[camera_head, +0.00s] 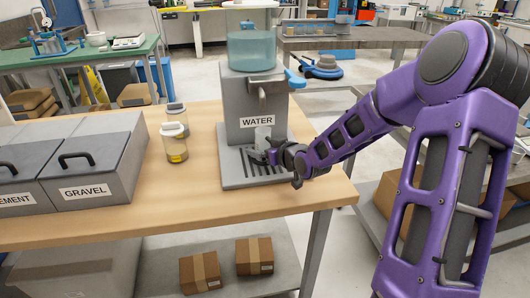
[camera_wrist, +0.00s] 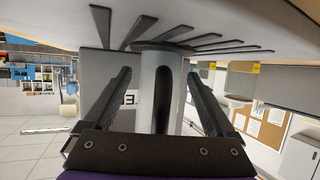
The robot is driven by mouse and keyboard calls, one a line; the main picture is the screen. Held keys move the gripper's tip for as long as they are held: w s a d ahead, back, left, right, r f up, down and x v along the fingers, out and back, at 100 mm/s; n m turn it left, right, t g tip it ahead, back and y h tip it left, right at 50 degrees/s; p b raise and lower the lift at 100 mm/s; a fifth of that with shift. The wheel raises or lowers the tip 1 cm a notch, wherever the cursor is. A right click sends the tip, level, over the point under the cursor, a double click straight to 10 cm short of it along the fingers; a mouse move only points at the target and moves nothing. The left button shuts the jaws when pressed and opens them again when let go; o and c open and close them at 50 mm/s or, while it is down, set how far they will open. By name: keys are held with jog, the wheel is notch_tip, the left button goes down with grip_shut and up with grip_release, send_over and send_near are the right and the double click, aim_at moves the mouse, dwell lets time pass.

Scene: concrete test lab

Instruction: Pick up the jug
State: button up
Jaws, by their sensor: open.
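The jug (camera_head: 262,136) is a small pale grey vessel standing on the slotted drip tray (camera_head: 232,178) of the water dispenser (camera_head: 240,100). My gripper (camera_head: 277,157) is in front of it and hides its lower part in the head view. In the wrist view, which looks upside down, the jug (camera_wrist: 175,62) is a pale cylinder with a dark upright handle facing me. My gripper (camera_wrist: 161,85) is open, with one finger on each side of the jug and handle. Gaps show between the fingers and the jug.
Two clear lidded jars (camera_head: 175,148) stand left of the dispenser. Grey bins labelled gravel (camera_head: 105,165) and cement are at the table's left. The wooden table (camera_head: 180,205) is bare in front.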

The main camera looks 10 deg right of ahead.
jog(key=shift+c, duration=0.2)
grip_shut()
jog(key=shift+r, duration=0.1)
